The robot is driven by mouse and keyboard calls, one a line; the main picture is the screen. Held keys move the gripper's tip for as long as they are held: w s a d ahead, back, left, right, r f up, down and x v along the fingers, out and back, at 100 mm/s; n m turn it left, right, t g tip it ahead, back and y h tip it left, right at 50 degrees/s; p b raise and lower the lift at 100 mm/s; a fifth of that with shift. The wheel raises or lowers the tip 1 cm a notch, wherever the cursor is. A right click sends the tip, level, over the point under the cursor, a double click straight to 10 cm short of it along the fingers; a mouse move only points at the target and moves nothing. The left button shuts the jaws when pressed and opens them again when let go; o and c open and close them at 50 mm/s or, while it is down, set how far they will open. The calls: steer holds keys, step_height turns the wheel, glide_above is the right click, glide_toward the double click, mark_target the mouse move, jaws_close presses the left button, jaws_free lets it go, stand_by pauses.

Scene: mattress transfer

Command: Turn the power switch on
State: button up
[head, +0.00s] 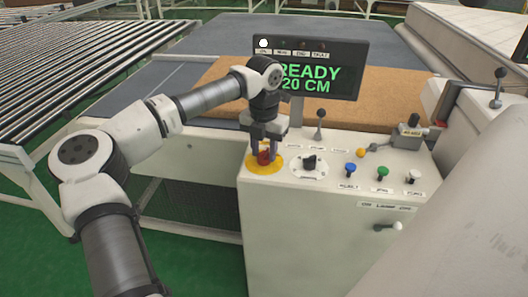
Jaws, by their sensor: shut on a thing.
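A white control box (290,230) stands in front of me. My gripper (264,152) points down at its left side and is shut on a red button (263,157) set on a round yellow plate (264,167). The fingers hide part of the button. Just right of it is a black rotary knob (310,161) on a pale round plate. It may be the power switch, but its label is too small to read. A display (318,72) above reads "READY" and "20 CM", partly hidden by my arm, with a white lamp lit at its upper left.
Blue (350,169), green (382,172) and white (413,176) buttons line the panel's right side. A black-knobbed lever (319,125) stands behind the rotary knob. A brown slab (400,95) lies behind; rollers (60,60) are left.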

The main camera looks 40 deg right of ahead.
mark_target(264, 151)
steer(key=m, duration=0.5)
steer(key=shift+m+b, duration=0.3)
steer(key=shift+m, duration=0.1)
steer(key=shift+r, duration=0.1)
stand_by(0.3)
steer(key=o, duration=1)
step_height(264, 151, up, 14)
steer(key=shift+f+b, duration=0.1)
steer(key=shift+b, duration=0.75)
